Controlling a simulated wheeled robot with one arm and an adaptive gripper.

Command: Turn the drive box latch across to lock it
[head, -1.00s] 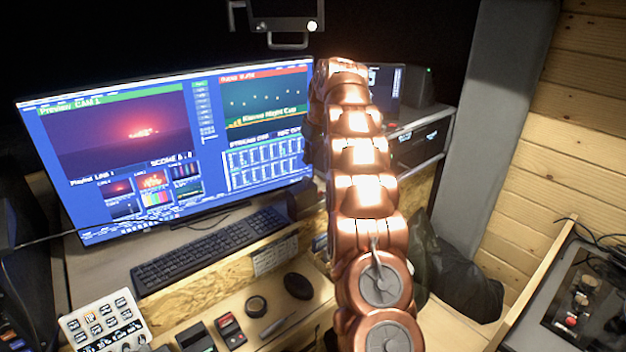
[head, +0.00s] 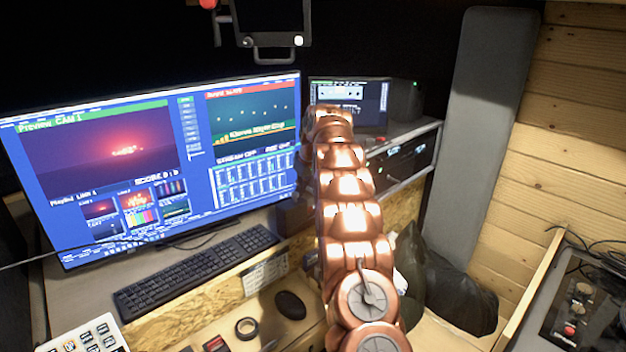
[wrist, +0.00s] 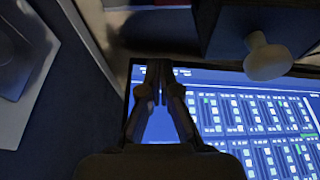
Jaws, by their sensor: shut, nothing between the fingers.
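My gripper (wrist: 160,75) is shut and empty in the wrist view, its two fingertips together in front of a lit screen showing a blue grid. A pale rounded knob (wrist: 268,60) sticks out from a dark box (wrist: 245,22) at the upper right of that view. The fingers are left of the knob and apart from it in the picture. I cannot tell whether this knob is the drive box latch, and no other latch shows clearly. In the head view my arm hides the gripper.
A large monitor (head: 110,160) stands on the desk behind a keyboard (head: 195,270). A mouse (head: 290,305) and a tape roll (head: 247,328) lie in front. A small screen (head: 352,105) and rack (head: 400,160) stand behind my arm. Dark bags (head: 455,290) sit at right.

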